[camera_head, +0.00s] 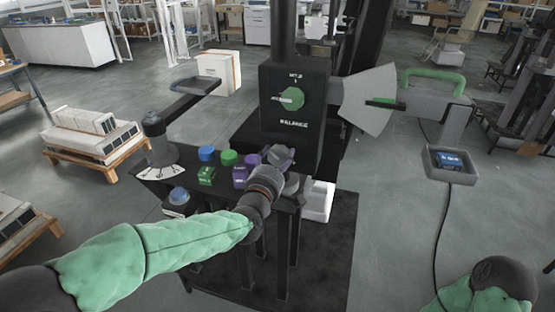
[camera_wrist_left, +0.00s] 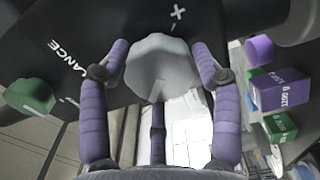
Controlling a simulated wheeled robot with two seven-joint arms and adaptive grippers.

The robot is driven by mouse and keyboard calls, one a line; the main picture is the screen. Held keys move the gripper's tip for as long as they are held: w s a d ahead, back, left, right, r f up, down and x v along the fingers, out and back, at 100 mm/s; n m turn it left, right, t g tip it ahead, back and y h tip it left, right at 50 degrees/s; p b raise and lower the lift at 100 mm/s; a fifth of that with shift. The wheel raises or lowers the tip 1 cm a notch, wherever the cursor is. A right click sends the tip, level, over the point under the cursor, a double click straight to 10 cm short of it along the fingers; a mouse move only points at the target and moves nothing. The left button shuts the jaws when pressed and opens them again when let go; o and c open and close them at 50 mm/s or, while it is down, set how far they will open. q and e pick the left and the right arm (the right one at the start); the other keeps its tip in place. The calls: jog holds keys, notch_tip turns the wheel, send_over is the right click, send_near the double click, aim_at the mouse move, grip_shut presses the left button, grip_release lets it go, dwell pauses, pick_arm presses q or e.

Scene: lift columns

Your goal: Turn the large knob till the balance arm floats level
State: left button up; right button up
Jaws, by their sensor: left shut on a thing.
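A large pale grey knob (camera_wrist_left: 160,68) with a white line sits on the black column face (camera_head: 275,130), below the word BALANCE. My left gripper (camera_head: 270,165) is shut on this knob, its purple fingers on either side in the left wrist view (camera_wrist_left: 160,78). In the head view the gripper mostly hides the knob. The balance arm (camera_head: 425,103), with a green handle on top, extends right from the column and slopes slightly down to the right. A black and green pointer (camera_head: 385,103) crosses its pale fan-shaped plate (camera_head: 365,98). My right gripper is out of view.
A smaller green knob (camera_head: 292,98) is above the word BALANCE. A grey tray (camera_head: 431,160) holding a blue block is under the arm's right end.

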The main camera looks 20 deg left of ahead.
pick_arm(q)
jog(key=shift+d+f, duration=0.25)
jog(key=shift+f, duration=0.05)
jog(key=o, duration=1)
jog(key=shift+o, duration=0.7)
jog(key=shift+r, duration=0.15)
jog(key=shift+r, duration=0.1)
jog(key=shift+s+a, duration=0.1)
jog(key=shift+s, duration=0.2)
jog(key=s, duration=1.1)
jog(key=shift+s+a, duration=0.15)
jog(key=shift+s, duration=0.05)
